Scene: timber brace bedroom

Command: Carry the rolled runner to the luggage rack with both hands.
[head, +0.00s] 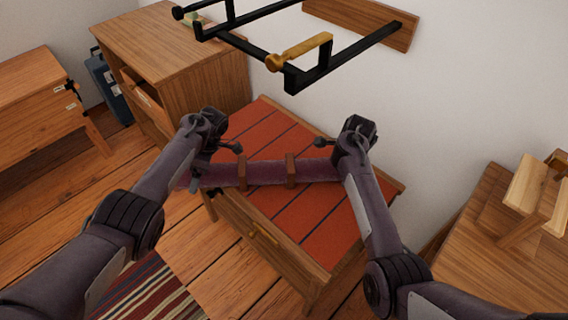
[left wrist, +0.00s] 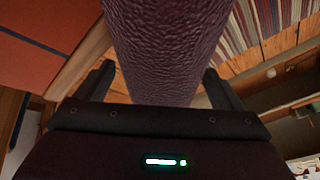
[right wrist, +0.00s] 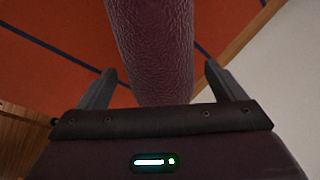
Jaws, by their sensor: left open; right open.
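The rolled runner (head: 265,173) is a purple, leathery-looking roll with two brown straps. It lies crosswise over a wooden stand with an orange-red, dark-striped top (head: 310,213), its left end jutting past the stand's left edge. My left gripper (head: 213,166) is open at the roll's left end; in the left wrist view the roll (left wrist: 163,45) runs between its spread fingers (left wrist: 160,88). My right gripper (head: 338,158) is open at the right end, and its fingers (right wrist: 157,90) likewise stand either side of the roll (right wrist: 152,45). I cannot tell which piece is the luggage rack.
A black metal wall rack (head: 345,62) with a yellow-brown piece (head: 300,52) juts out above the stand. A wooden cabinet (head: 190,70) stands behind left, a wooden table (head: 500,235) at right. A striped rug (head: 150,290) lies on the floor at front left.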

